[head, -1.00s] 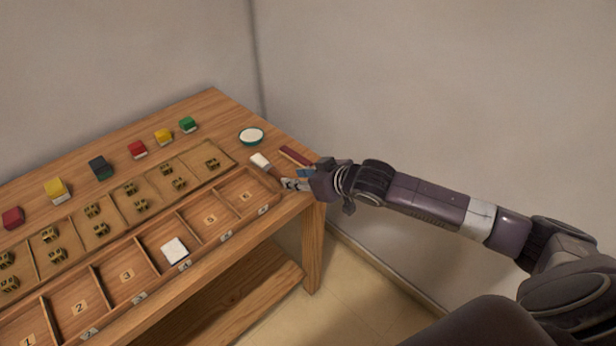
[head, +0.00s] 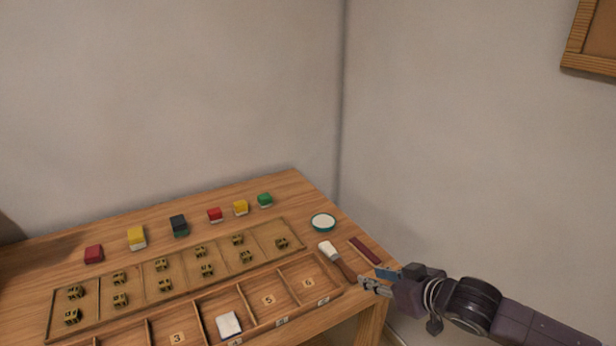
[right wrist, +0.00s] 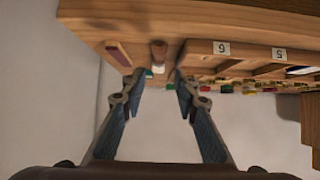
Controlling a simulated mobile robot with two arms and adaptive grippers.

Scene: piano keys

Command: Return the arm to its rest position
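My right gripper (head: 376,281) is at the right end of the wooden table, close to the handle of a white-headed brush (head: 328,250). In the right wrist view my right gripper (right wrist: 157,90) has its two fingers spread apart, with nothing held between them. The brush handle's end (right wrist: 158,48) shows beyond the fingertips, at the table edge. My right arm (head: 540,325) stretches in from the lower right of the head view. My left gripper is not in view.
The table (head: 290,188) bears a tray (head: 285,262) with small yellow-black pieces, a numbered compartment tray (head: 340,290), coloured blocks, a teal-rimmed dish (head: 323,222) and a dark red bar (head: 365,250). A white block (head: 229,324) lies in one compartment. Walls stand behind and right.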

